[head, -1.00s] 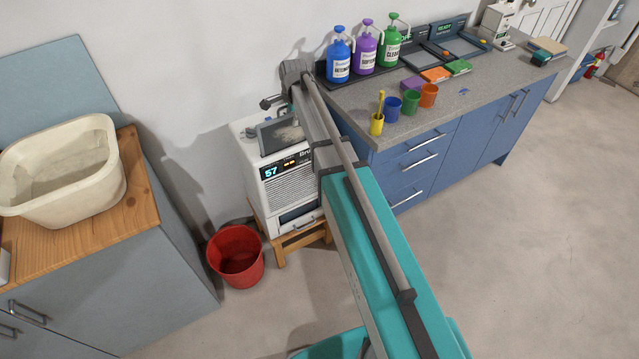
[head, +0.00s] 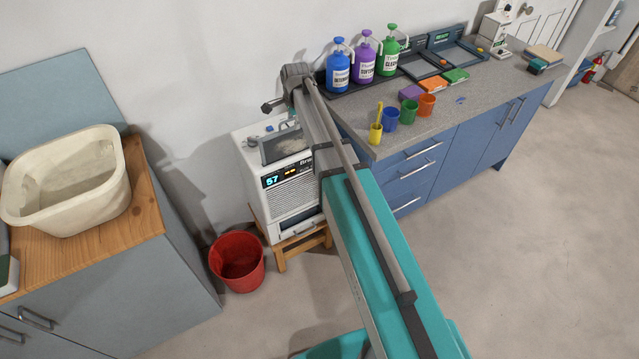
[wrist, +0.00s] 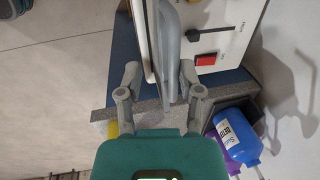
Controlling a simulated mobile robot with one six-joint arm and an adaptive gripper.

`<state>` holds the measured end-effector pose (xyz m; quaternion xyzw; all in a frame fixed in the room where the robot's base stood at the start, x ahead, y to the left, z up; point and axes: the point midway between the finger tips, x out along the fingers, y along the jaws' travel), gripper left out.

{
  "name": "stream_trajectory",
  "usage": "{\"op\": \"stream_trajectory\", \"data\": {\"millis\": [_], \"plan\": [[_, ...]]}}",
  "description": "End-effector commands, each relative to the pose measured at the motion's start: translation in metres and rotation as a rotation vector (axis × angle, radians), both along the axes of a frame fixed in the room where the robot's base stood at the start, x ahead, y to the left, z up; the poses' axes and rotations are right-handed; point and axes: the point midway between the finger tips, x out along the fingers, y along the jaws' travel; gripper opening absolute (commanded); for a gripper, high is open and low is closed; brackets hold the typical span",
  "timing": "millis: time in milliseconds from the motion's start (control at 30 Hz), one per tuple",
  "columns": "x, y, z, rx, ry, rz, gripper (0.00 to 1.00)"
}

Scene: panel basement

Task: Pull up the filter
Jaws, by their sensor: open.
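The white machine (head: 285,195) with a lit "57" display stands on a wooden stool. A dark-framed panel with a greyish mesh, apparently the filter (head: 284,146), stands tilted at the machine's top front edge. In the wrist view, a thin upright panel (wrist: 152,45), likely the same filter seen edge-on, reaches down between the fingers of my gripper (wrist: 158,75). The fingers are open, one on each side, with a visible gap at the left. A grey rounded part (wrist: 170,50) lies close to the right finger; contact cannot be told.
A red bucket (head: 237,262) stands on the floor left of the stool. A cream basin (head: 65,185) sits on the wooden-topped cabinet. A blue-fronted counter (head: 425,160) with bottles and cups is close at the right. A red switch (wrist: 206,59) is beside the panel. The front-right floor is clear.

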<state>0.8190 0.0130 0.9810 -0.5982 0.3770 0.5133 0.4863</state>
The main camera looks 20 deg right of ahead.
Motion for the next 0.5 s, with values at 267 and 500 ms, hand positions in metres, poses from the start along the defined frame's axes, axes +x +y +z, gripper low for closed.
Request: {"op": "stream_trajectory", "data": {"millis": [267,500], "plan": [[-0.005,-0.001,0.028,0.0,0.0,0.0,0.48],[-0.009,-0.002,0.048,0.0,0.0,0.0,0.48]]}}
